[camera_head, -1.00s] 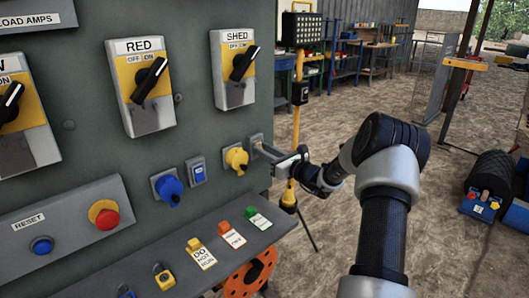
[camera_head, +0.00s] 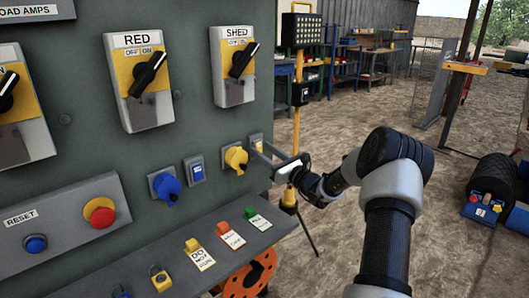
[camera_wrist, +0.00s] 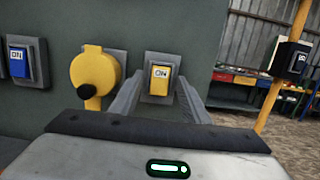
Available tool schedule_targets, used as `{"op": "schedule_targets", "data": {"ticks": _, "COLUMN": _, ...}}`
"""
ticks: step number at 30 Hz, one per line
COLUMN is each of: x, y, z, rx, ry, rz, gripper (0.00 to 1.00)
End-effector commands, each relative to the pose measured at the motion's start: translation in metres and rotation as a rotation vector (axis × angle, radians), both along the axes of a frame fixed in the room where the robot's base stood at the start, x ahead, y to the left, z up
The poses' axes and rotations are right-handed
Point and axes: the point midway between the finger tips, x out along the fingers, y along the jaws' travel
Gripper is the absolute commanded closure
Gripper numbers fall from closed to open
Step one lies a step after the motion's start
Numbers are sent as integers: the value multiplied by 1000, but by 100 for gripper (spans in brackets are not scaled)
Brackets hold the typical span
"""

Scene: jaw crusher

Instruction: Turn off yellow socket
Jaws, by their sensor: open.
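The yellow socket (camera_head: 236,159) is a round yellow fitting with a dark-ended plug, on the green panel. It also shows in the wrist view (camera_wrist: 94,72), left of my gripper. Right of it is a small yellow rocker switch (camera_wrist: 159,80) in a grey housing, marked ON; it also shows in the head view (camera_head: 258,145), partly hidden by my gripper. My gripper (camera_wrist: 162,88) is open and empty, one finger on each side of the switch. Whether the fingers touch the housing I cannot tell. In the head view my gripper (camera_head: 266,155) reaches the panel from the right.
A blue socket (camera_head: 165,187) and blue switch (camera_head: 197,171) are to the left. Above are the RED (camera_head: 140,84) and SHED (camera_head: 234,67) rotary switches. A ledge (camera_head: 150,262) with coloured tags juts out below. Right of the panel stands a yellow post (camera_head: 296,130).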

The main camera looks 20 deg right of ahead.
Motion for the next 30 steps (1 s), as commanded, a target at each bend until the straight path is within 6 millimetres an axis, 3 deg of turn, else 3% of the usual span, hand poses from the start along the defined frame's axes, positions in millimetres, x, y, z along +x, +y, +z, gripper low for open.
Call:
{"op": "schedule_targets", "data": {"ticks": 5, "x": -16, "y": -8, "z": -2, "rx": -1, "ry": 2, "rz": -2, "gripper": 58}}
{"op": "schedule_targets", "data": {"ticks": 21, "x": -131, "y": -50, "z": -23, "rx": 2, "ry": 3, "rz": -4, "gripper": 58}}
{"op": "schedule_targets", "data": {"ticks": 30, "x": -159, "y": -60, "z": -29, "rx": 0, "ry": 0, "rz": -1, "gripper": 58}}
